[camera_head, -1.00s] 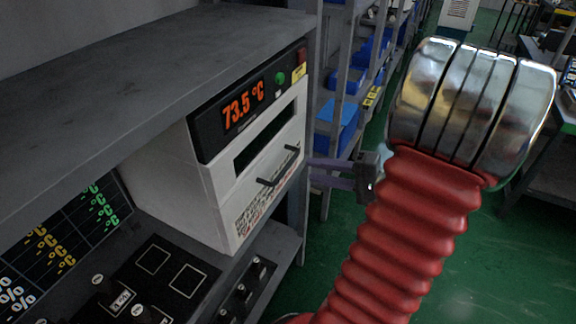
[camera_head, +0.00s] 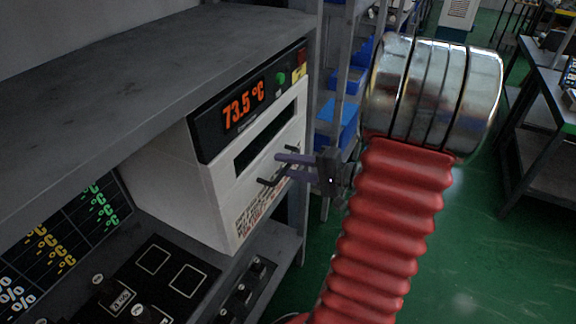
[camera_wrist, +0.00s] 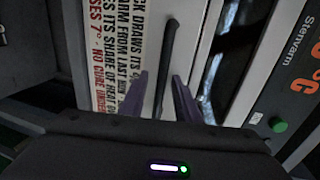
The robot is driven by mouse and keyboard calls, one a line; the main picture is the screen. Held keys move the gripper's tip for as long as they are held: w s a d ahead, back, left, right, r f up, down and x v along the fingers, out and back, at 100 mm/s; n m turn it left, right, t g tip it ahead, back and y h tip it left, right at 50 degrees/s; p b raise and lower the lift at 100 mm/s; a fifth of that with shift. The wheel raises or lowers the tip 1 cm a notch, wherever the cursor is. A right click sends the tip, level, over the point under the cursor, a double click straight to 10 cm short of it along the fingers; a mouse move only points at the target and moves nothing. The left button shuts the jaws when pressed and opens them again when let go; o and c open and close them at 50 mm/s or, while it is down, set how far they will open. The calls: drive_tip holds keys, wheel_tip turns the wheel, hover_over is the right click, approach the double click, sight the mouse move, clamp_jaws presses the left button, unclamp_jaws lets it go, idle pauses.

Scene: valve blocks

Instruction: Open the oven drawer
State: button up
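The oven (camera_head: 165,195) is a white box on the shelf with a red 73.5 °C display. Its drawer front (camera_head: 228,188) has a black bar handle (camera_head: 268,183) and looks flush with the body. My gripper (camera_head: 282,165) has two purple fingers and is open in front of the handle, hiding its middle in the head view. In the wrist view, the handle (camera_wrist: 170,50) runs up between the spread fingertips of my gripper (camera_wrist: 160,75), with a visible gap to the fingers. I cannot tell whether either finger touches it.
A grey shelf board (camera_head: 150,65) overhangs the oven. Below it is a black control panel (camera_head: 155,275) with knobs. A rack with blue bins (camera_head: 337,122) stands behind my gripper. Green floor (camera_head: 490,265) is open at the right.

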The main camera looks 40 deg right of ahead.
drive_tip(key=shift+c, duration=0.2)
clamp_jaws()
idle(0.4)
